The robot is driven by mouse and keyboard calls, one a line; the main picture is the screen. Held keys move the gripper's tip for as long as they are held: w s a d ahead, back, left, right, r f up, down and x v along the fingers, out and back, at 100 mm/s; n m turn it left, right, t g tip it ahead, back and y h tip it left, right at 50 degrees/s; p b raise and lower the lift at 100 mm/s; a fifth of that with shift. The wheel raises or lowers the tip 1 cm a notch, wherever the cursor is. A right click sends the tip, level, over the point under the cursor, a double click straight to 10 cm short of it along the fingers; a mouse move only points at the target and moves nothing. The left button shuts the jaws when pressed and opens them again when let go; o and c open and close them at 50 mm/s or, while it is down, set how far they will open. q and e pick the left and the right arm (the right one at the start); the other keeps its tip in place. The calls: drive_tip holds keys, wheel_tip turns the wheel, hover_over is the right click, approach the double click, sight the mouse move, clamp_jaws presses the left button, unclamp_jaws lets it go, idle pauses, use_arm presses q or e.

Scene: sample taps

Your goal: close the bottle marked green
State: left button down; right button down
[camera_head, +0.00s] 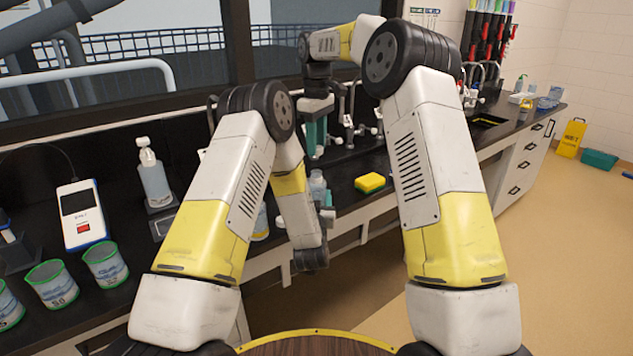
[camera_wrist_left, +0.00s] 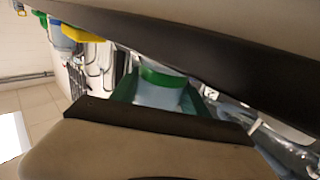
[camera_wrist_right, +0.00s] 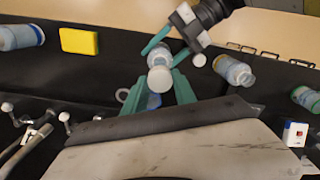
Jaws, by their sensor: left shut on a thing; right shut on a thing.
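The bottle marked green (camera_wrist_left: 160,93), pale and clear with a green band, is between the teal fingers of my left gripper (camera_wrist_left: 158,90), which is shut on it. In the head view the bottle (camera_head: 317,187) looks upright near the counter's front edge. My right gripper (camera_head: 316,138) points down above it, its teal fingers shut on a small white cap (camera_wrist_right: 160,79). In the right wrist view the bottle's clear top (camera_wrist_right: 160,57) shows just beyond the cap. I cannot tell whether cap and bottle touch. My left gripper (camera_wrist_right: 165,38) also shows there, its fingers beside the bottle.
A yellow sponge (camera_head: 370,183) lies right of the bottle. Another bottle (camera_head: 260,222) is partly hidden behind my left arm. Beakers with green rims (camera_head: 105,263), a meter (camera_head: 82,214) and a wash bottle (camera_head: 154,182) stand at left. Taps (camera_head: 352,128) rise behind.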

sight(317, 172)
drive_tip(key=shift+f, duration=2)
drive_tip(key=shift+f, duration=0.9)
drive_tip(key=shift+f, duration=0.55)
